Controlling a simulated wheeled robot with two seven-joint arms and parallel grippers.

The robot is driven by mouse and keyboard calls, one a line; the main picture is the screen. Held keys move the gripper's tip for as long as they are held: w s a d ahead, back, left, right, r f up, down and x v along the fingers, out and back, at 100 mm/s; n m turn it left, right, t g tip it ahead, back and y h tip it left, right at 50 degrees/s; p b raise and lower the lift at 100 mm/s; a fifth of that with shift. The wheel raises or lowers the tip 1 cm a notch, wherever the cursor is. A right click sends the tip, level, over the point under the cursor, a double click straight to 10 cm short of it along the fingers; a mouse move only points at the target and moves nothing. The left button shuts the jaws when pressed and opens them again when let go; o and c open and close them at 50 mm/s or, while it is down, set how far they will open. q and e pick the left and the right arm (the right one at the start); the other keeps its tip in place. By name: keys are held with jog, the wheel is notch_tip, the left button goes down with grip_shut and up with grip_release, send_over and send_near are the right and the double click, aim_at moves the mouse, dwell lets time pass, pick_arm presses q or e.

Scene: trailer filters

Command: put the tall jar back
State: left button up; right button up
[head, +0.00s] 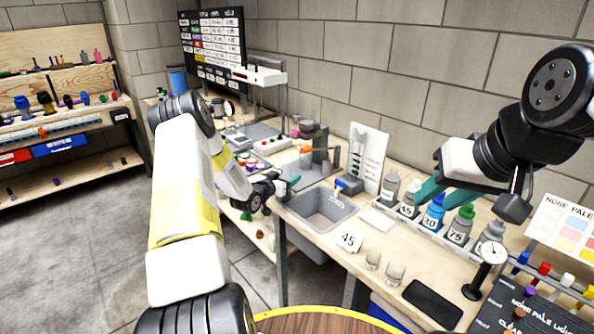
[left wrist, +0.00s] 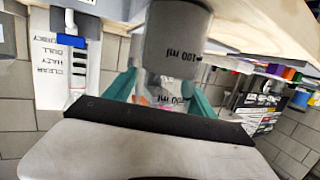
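In the left wrist view a grey see-through jar (left wrist: 178,32) marked 100 ml stands close to the camera, and a second 100 ml mark shows lower down between my fingers. I cannot tell which jar in the head view this is. My left gripper (head: 291,184) is at the left rim of the grey sink; its teal fingers (left wrist: 162,95) are apart, with no clear grip on the jar. My right gripper (head: 447,190) is open above the row of bottles, by the blue-capped one marked 30 (head: 433,216).
The grey sink (head: 322,224) is set in the bench. A white chart board (head: 372,150) stands at the wall, and a dial gauge (head: 493,253) at the right.

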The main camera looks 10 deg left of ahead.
pick_arm(q)
jog(key=shift+o, duration=0.8)
jog(key=shift+r, duration=0.2)
jog(key=r+v, duration=0.1)
jog(key=v, duration=1.1)
jog(key=s+d+r+g+y, duration=0.1)
jog(key=s+r+g+y, duration=0.15)
jog(key=r, duration=0.35)
jog(key=s+d+r+n+g+y, duration=0.1)
jog(key=s+r, duration=0.3)
jog(key=r, duration=0.3)
jog(key=s+d+r+g+y, duration=0.1)
jog(key=s+r, duration=0.3)
jog(key=r, duration=0.2)
jog(key=s+d+r+n+g+h, duration=0.1)
jog(key=s+d+r+g, duration=0.1)
jog(key=s, duration=1)
jog(key=s+d+r+n+g+h, duration=0.1)
jog(key=s+d+r, duration=0.3)
jog(key=s, duration=0.8)
jog(key=shift+s+d+g, duration=0.25)
jog(key=shift+d+g, duration=0.4)
jog(key=shift+d, duration=0.6)
